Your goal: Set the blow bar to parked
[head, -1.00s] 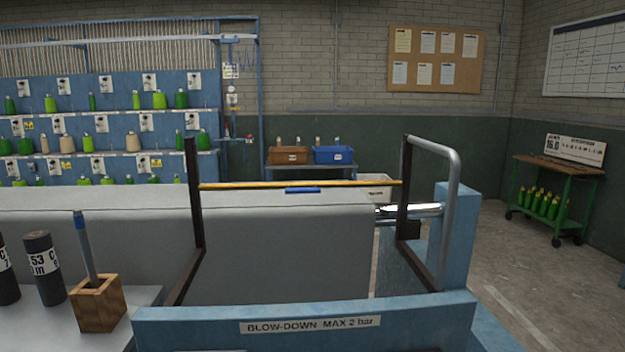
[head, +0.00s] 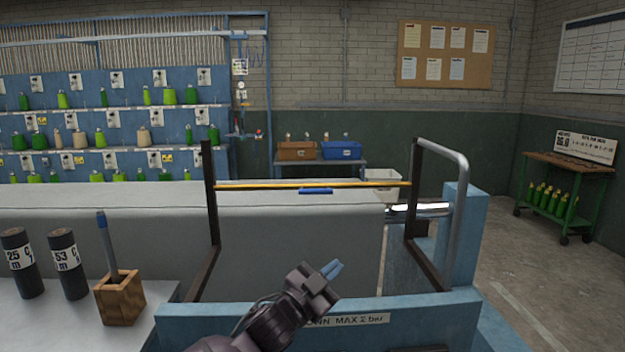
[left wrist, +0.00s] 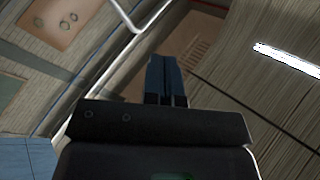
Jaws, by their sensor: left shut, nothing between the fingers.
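The blow bar (head: 260,186) is a thin yellow bar, roughly level, across two dark arms that rise from a blue frame. A short blue grip (head: 316,191) sits at its middle. My left gripper (head: 333,269) is shut and empty, below the grip in the picture and apart from it. Its blue fingertips point up and right. They also show closed together in the left wrist view (left wrist: 166,80), with nothing between them. The gripper and arm hide part of the "BLOW-DOWN MAX 2 bar" label (head: 350,320). My right gripper is not in view.
A grey bent rail (head: 463,215) stands right of the bar. A long grey block (head: 300,235) lies behind the frame. Dark cylinders (head: 68,265) and a wooden holder (head: 120,298) with a blue-tipped tool stand at left. Open floor lies at right.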

